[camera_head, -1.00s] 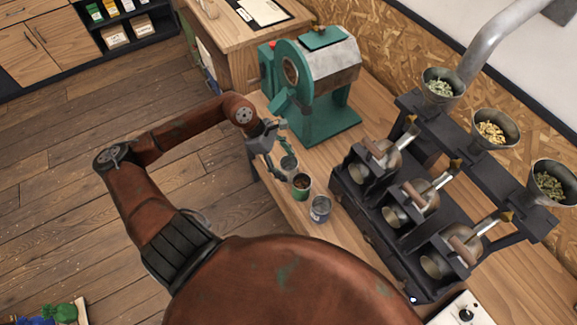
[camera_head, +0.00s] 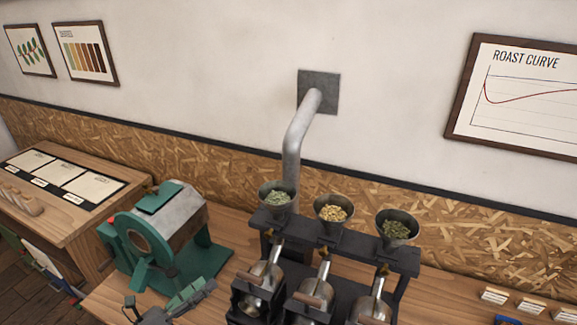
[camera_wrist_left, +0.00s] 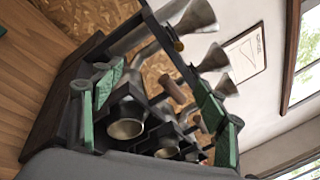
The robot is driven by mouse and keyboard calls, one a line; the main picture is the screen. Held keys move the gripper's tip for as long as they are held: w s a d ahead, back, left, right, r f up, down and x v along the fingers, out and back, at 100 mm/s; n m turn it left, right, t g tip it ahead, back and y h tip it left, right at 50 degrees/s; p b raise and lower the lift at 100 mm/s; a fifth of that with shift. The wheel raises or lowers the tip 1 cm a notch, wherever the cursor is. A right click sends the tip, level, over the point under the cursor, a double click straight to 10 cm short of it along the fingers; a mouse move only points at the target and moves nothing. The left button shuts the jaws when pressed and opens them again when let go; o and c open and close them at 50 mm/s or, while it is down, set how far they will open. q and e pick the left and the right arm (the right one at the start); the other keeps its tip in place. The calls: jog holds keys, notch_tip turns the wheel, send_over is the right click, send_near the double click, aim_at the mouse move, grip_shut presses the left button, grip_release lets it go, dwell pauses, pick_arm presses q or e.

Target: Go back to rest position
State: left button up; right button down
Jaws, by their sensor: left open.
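My left gripper (camera_head: 168,302) is at the bottom edge of the head view, in front of the green roaster, with its arm mostly out of frame. In the left wrist view its green-padded fingers (camera_wrist_left: 158,112) are spread apart with nothing between them. Beyond them the sample roaster's metal drums (camera_wrist_left: 128,128) and funnels show, tilted by the wrist's angle. My right gripper is in neither view.
A green drum roaster (camera_head: 160,235) stands on the bench left of the black three-drum roaster (camera_head: 262,300). Funnels of beans (camera_head: 334,209) sit above the drums. A steel pipe (camera_head: 295,140) runs to the wall. A wooden counter (camera_head: 105,215) stands at left.

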pick_arm(q)
jog(key=w+a+f+n+t+y, duration=0.15)
jog(key=a+n+t+y, duration=0.35)
jog(key=a+n+y, duration=0.95)
jog(key=s+a+f+n+g+y, duration=0.1)
jog(key=s+a+f+n+g, duration=0.25)
jog(key=f+n, duration=0.35)
jog(key=s+a+f+n+g+y, duration=0.1)
jog(key=s+a+f+n+g, duration=0.25)
jog(key=f+n, duration=0.4)
jog(key=s+d+f+n+g+h, duration=0.25)
jog(key=s+d+f+g, duration=0.2)
jog(key=s+f, duration=0.45)
jog(key=s+d+f+n+g+h, duration=0.1)
jog(key=s+d+f+n+g, duration=0.5)
jog(key=s, duration=0.5)
notch_tip(320, 180, down, 31)
jog(key=s+m, duration=0.1)
jog(key=m, duration=0.2)
jog(key=s+f, duration=1.8)
jog(key=s, duration=0.1)
jog(key=shift+d+h+b, duration=0.15)
jog(key=shift+h+b, duration=0.15)
jog(key=shift+h, duration=0.1)
